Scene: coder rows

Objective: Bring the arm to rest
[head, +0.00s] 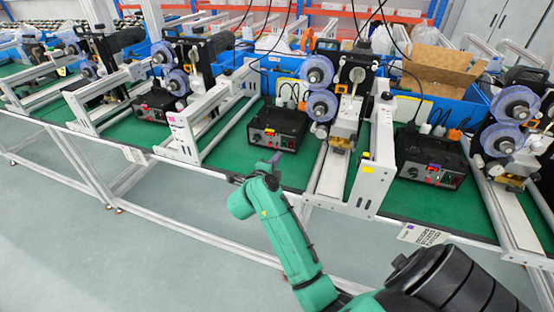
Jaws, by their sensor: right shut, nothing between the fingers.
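My right arm comes in from the bottom right, black near the camera and green further out, and reaches up toward the front edge of the bench. My right gripper (274,160) is at its far end, small and dark, over the green bench top in front of a black control box (278,124). It is shut and empty. Whether it touches the bench cannot be told. My left gripper is not in view.
The long green bench (225,159) carries several coder machines with blue reels (321,104) and white frames (185,136). Blue bins and an open cardboard box (440,68) stand behind. The grey floor (110,255) at the lower left is clear.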

